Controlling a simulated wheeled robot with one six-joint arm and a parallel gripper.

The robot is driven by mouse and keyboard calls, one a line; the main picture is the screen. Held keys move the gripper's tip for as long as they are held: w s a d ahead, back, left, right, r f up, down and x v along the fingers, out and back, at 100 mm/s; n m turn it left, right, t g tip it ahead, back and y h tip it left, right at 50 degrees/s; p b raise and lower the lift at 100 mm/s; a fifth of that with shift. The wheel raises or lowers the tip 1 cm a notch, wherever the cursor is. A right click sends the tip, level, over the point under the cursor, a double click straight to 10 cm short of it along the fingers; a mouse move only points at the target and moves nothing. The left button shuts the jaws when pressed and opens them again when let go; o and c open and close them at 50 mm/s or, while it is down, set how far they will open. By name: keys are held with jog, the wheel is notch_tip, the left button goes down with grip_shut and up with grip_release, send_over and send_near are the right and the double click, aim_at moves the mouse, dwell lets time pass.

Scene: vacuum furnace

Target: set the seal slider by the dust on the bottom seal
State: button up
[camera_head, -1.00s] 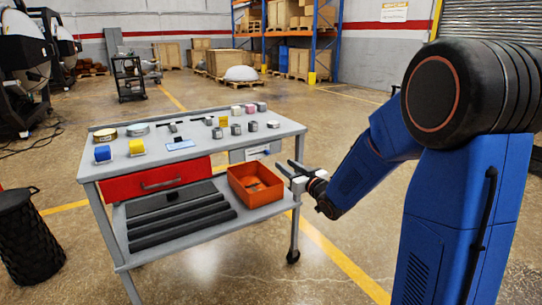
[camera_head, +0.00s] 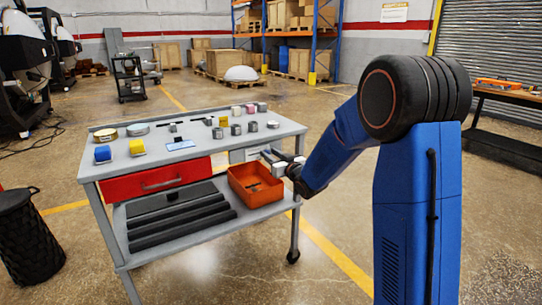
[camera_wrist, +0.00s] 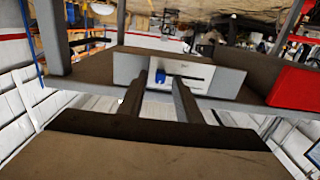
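A pale panel with a dark slot and a small blue knob (camera_wrist: 160,77), likely the seal slider, shows in the wrist view on a grey plate (camera_wrist: 226,84). My gripper (camera_wrist: 158,88) is open, its two dark fingers pointing at the panel with the knob in the gap between them. Whether they touch it I cannot tell. In the head view my gripper (camera_head: 267,155) is at the cart's right front, before a grey plate (camera_head: 238,156) that it partly hides. I cannot make out the bottom seal or any dust on it.
The grey cart (camera_head: 220,170) carries rings, blue and yellow blocks and small parts on top. A red drawer (camera_head: 158,182) is left of the plate. An orange bin (camera_head: 240,190) stands on the lower shelf, just below my gripper. A dark bin (camera_head: 28,240) stands left.

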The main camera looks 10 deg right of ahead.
aim_at(255, 153)
grip_shut()
jog(key=shift+s+a, duration=0.25)
jog(key=shift+a, duration=0.5)
jog(key=shift+s+a, duration=0.25)
jog(key=shift+a, duration=0.55)
jog(key=shift+s+a, duration=0.25)
jog(key=shift+a, duration=0.5)
grip_release()
jog(key=v, duration=1.7)
jog(key=shift+s, duration=0.15)
